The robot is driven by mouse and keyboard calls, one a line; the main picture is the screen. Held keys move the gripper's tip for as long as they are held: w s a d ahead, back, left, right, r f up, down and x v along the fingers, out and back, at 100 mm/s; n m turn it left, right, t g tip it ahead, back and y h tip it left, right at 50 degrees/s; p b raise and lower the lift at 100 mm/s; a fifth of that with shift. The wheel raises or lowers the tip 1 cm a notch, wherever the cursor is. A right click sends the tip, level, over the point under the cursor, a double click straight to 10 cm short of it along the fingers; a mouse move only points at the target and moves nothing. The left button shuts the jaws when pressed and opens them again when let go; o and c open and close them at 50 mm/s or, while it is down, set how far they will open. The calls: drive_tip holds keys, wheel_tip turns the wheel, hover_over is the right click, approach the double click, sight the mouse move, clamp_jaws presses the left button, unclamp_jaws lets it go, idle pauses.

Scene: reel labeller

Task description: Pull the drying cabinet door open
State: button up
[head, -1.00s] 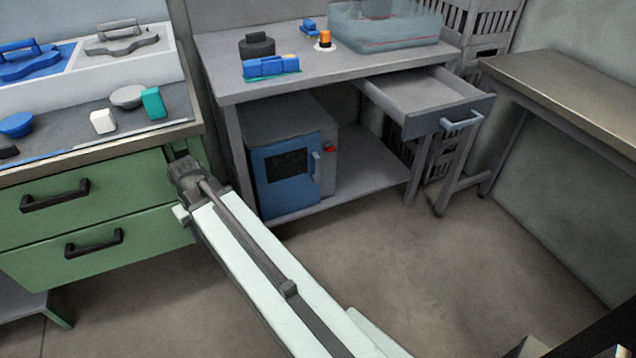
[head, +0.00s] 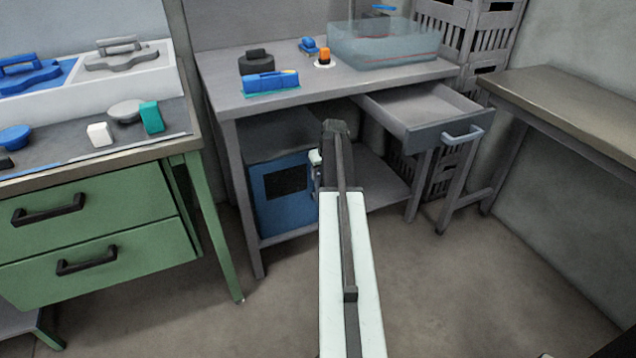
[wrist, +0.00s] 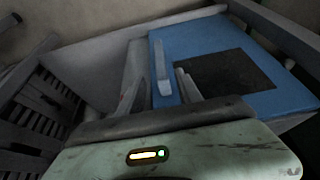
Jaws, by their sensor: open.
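The drying cabinet (head: 283,147) is a grey box on the lower shelf under the middle bench. Its blue door (head: 266,205) has a dark window and looks closed. In the wrist view the blue door (wrist: 215,45) fills the upper right, and its pale upright bar handle (wrist: 162,68) stands near its left edge. My gripper (wrist: 160,88) is open and empty, its fingers apart on either side of the handle in that view. I cannot tell whether the handle is between the fingertips or just beyond them.
An open drawer (head: 418,108) juts out under the bench top (head: 320,90), right of my arm. A green drawer unit (head: 95,235) stands at left and another table (head: 575,95) at right. Grey crates (head: 480,50) stand behind. The floor (head: 450,290) in front is clear.

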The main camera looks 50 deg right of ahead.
sight(318, 180)
drive_tip(key=b+x, duration=0.6)
drive_tip(key=x, duration=0.1)
drive_tip(key=shift+f+b, duration=0.3)
drive_tip(key=shift+r, duration=0.15)
drive_tip(key=shift+a, duration=0.1)
clamp_jaws()
idle(0.7)
